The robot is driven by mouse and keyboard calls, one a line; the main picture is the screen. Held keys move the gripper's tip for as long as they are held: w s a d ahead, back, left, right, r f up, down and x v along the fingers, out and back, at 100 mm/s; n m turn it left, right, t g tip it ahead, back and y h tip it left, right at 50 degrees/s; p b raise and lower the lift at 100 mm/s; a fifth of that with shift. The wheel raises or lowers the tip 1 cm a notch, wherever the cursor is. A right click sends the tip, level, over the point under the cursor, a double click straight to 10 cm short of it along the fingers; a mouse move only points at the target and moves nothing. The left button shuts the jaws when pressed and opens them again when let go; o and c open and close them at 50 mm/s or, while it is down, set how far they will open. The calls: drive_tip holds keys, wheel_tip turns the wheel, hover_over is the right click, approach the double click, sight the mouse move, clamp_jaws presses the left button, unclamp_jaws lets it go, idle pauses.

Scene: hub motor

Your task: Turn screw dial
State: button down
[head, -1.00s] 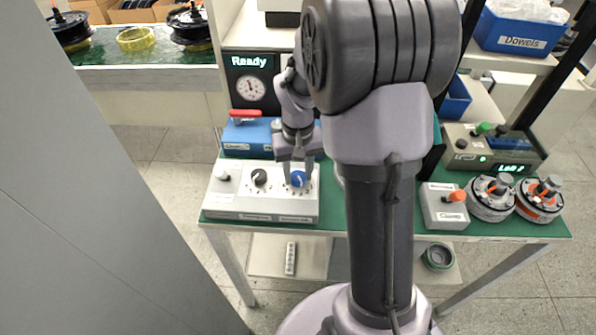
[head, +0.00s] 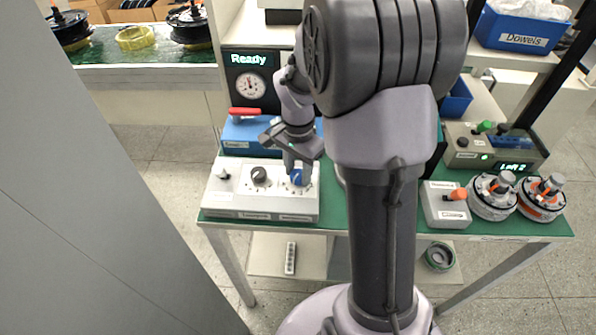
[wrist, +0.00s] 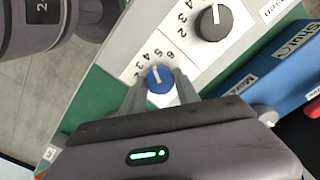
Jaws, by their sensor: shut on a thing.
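The blue dial (head: 298,177) sits at the right end of a light grey control box (head: 233,202) on the green table. My gripper (head: 297,167) points down over it, with the jaws turned at a slant. In the wrist view the two fingers of my gripper (wrist: 159,84) are shut on the blue dial (wrist: 159,78), one on each side. The dial's white pointer line and some printed scale numbers around it show there. A black dial (head: 259,175) is left of the blue one, and also shows in the wrist view (wrist: 213,22).
A blue box with a red lever (head: 244,112) stands just behind the control box. A dark panel reading "Ready" (head: 249,60) with a gauge is behind that. A grey clamp box (head: 441,212) and two round motors (head: 492,197) stand at the right.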

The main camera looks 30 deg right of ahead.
sight(298, 174)
drive_tip(key=m+b, duration=0.1)
drive_tip(key=m, duration=0.3)
drive_tip(key=shift+m, duration=0.3)
drive_tip(key=shift+m+b, duration=0.55)
drive_tip(key=shift+m, duration=1.75)
drive_tip(key=c, duration=0.9)
unclamp_jaws()
wheel_tip(298, 174, up, 18)
drive_tip(key=p, duration=0.7)
drive_tip(key=shift+f, duration=0.25)
